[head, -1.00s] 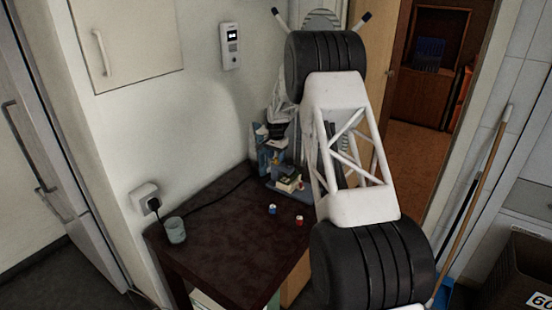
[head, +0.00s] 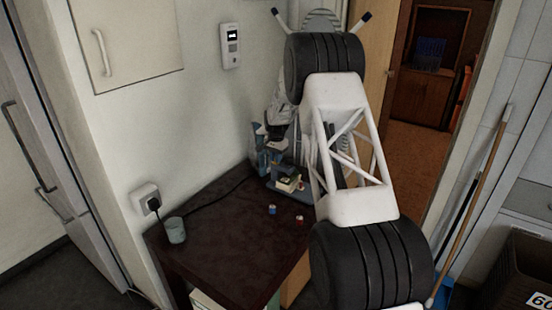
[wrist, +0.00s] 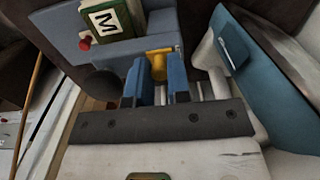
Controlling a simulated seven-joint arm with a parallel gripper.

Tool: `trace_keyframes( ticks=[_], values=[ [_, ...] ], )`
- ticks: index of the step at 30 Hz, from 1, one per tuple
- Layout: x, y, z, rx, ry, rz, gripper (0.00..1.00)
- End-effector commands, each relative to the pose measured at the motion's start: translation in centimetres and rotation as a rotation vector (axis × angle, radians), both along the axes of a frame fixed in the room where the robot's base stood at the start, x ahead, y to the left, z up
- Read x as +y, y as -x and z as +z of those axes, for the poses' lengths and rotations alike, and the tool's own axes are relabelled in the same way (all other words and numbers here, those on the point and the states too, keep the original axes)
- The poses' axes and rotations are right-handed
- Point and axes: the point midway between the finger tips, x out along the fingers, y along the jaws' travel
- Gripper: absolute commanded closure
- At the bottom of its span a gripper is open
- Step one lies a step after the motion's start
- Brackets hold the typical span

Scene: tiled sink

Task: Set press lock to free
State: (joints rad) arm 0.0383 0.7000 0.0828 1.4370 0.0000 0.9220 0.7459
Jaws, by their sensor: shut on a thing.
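A blue-grey press-like machine (head: 290,190) stands on the dark table against the wall. In the wrist view its blue-grey body (wrist: 70,25) fills the upper left. My gripper (wrist: 158,64) has two blue fingers shut on a small yellow part (wrist: 158,54) at the machine. I cannot tell whether this yellow part is the press lock, or how it is set. In the head view, my arm hides part of the machine, and the fingers cannot be made out clearly.
A block marked "M" (wrist: 108,18) and a red knob (wrist: 85,44) are left of my fingers. A blue panel (wrist: 270,80) is close on the right. On the table (head: 230,250) stand a cup (head: 175,230) and small blue (head: 272,209) and red (head: 299,220) pieces.

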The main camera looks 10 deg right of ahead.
Motion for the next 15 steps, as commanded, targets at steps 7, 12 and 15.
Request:
trace_keyframes(
  ticks=[7, 12, 15],
  values=[
    [-1.4, -1.5, 0.1, -0.003, 0.0, -0.001, 1.0],
    [-1.7, -1.7, 0.0, -0.001, 0.0, 0.0, 1.0],
    [-1.7, -1.7, 0.0, -0.002, 0.001, 0.0, 1.0]
  ],
)
